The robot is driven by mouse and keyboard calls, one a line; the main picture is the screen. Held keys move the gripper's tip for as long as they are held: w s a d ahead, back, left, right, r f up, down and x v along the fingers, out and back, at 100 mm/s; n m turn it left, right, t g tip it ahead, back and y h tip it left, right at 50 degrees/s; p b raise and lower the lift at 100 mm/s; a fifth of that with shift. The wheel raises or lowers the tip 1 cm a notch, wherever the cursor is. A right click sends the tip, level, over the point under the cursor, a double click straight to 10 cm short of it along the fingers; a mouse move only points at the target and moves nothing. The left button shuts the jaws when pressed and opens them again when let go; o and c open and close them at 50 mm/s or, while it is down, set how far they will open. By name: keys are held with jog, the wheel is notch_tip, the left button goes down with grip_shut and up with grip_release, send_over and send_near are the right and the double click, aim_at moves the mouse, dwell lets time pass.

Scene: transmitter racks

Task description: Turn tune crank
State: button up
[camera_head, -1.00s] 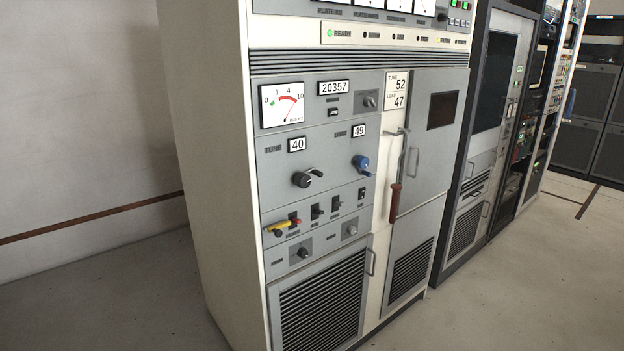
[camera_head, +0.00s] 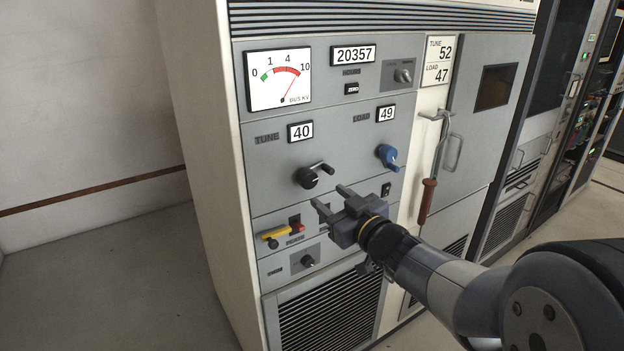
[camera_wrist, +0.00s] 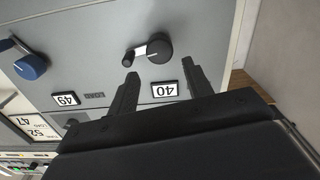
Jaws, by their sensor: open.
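The tune crank (camera_head: 308,177) is a black knob with a side handle on the grey panel, below the tune counter (camera_head: 300,131) reading 40. My gripper (camera_head: 329,197) is open and empty, in front of the panel, just below and right of the crank in the head view. The wrist view shows the panel upside down. There the crank (camera_wrist: 157,48) lies beyond the fingertips of my gripper (camera_wrist: 163,80), its handle pointing left. The tune counter (camera_wrist: 165,90) shows between the two fingers. I see no contact between fingers and crank.
The blue load crank (camera_head: 388,156) sits right of the tune crank, under a counter (camera_head: 386,113) reading 49. A placard (camera_head: 438,61) reads tune 52, load 47. A yellow-and-red lever (camera_head: 283,234) is below left. A red-handled rod (camera_head: 427,200) hangs at right.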

aim_at(311, 182)
jog(key=x, duration=0.8)
jog(key=shift+w+a+p, duration=0.2)
jog(key=shift+w+p, duration=0.1)
jog(key=shift+p, duration=0.1)
jog(key=c, duration=0.7)
jog(key=shift+f+n+b, duration=0.3)
jog(key=shift+n+b, duration=0.6)
jog(key=shift+b, duration=0.25)
jog(key=shift+n+b, duration=0.75)
jog(key=shift+n, duration=0.25)
jog(key=shift+r+n, duration=0.25)
jog(key=shift+n, duration=0.25)
jog(key=o, duration=0.7)
